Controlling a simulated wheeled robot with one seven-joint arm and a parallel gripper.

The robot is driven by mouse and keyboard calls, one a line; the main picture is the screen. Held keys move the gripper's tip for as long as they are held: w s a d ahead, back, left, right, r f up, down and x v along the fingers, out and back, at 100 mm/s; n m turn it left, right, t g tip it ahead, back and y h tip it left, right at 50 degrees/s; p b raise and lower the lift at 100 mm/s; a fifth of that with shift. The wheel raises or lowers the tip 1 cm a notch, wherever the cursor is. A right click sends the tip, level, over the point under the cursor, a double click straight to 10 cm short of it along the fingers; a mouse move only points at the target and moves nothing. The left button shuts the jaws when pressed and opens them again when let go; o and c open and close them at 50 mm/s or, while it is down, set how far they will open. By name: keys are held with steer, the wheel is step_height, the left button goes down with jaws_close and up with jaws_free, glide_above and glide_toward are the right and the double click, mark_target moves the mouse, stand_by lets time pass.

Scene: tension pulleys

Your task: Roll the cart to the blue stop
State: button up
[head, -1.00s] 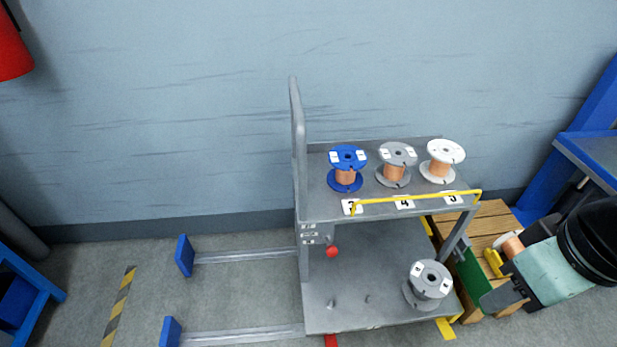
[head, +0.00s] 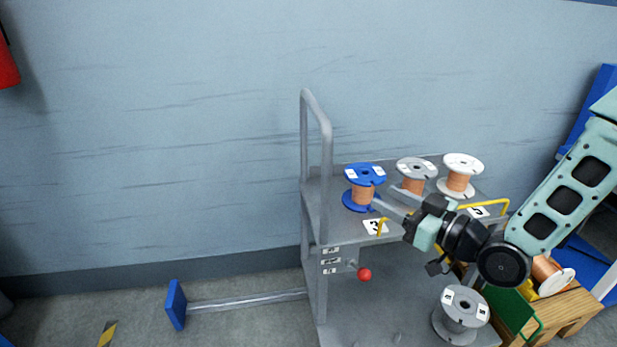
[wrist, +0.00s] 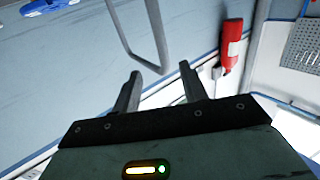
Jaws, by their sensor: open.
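The grey cart (head: 345,317) stands near the wall, with an upright push handle (head: 328,150) on its left side and a red knob (head: 364,274) under its top shelf. A blue stop (head: 176,304) stands on the floor to the left, at the end of a metal rail (head: 245,301), with a gap between it and the cart. My gripper (head: 385,207) is open and empty over the top shelf, right of the handle and close to the blue spool. In the wrist view my gripper (wrist: 160,88) points toward the handle (wrist: 140,45), apart from it.
A blue spool (head: 363,187), a grey spool (head: 415,174) and a white spool (head: 460,177) stand on the top shelf; another grey spool (head: 460,315) is on the lower shelf. A yellow rail (head: 485,205) edges the top. A wooden crate (head: 565,310) is at right.

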mark_target(331, 170)
steer(key=x, duration=1.7)
steer(key=shift+w+a+r, duration=0.1)
steer(key=shift+w, duration=0.05)
jaws_close()
